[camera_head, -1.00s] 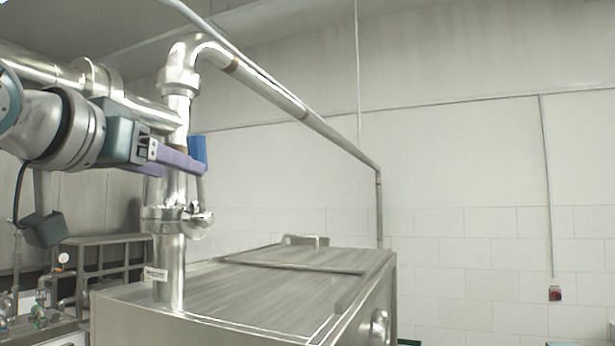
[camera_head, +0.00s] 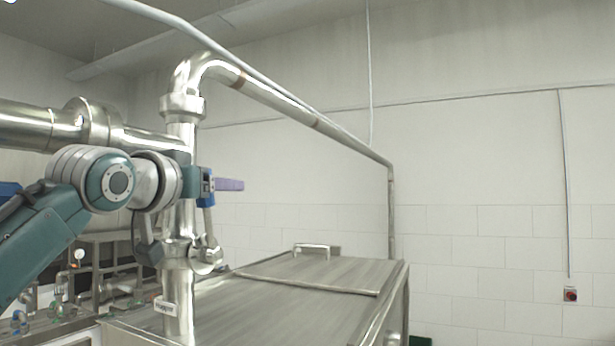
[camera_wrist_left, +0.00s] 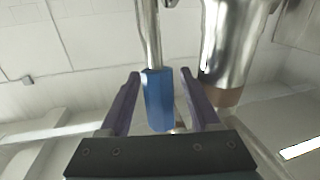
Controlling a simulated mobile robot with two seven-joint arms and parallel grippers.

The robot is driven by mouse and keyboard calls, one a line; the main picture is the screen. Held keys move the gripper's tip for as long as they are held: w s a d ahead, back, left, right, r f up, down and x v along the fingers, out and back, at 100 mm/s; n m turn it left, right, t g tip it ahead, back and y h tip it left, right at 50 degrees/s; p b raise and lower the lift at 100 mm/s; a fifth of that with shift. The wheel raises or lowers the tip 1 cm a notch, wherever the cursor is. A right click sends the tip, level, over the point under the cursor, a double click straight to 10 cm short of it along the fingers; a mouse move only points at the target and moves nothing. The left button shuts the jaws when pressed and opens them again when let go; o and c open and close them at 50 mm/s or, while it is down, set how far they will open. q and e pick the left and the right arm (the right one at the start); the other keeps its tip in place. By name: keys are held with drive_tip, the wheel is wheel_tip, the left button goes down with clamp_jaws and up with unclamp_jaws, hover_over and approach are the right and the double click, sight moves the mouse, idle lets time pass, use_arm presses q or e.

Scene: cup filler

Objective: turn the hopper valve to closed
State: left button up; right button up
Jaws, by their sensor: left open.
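The hopper valve (camera_head: 205,256) sits low on the upright steel pipe, and its lever stands roughly upright with a blue grip. In the head view my left gripper (camera_head: 230,184) covers most of the blue grip, and its purple fingers point right past it. In the left wrist view the blue grip (camera_wrist_left: 157,97) stands between the two purple fingers of my left gripper (camera_wrist_left: 158,73). The jaws are open, with a gap visible on both sides of the grip. My right gripper is not in view.
The steel hopper lid (camera_head: 300,290) with a handle (camera_head: 311,248) lies below and to the right. A thick horizontal pipe (camera_head: 45,125) joins the upright pipe (camera_head: 180,215) from the left, close to my arm. The space right of the valve, above the lid, is clear.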

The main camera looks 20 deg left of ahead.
use_arm(q)
clamp_jaws()
idle(0.6)
idle(0.9)
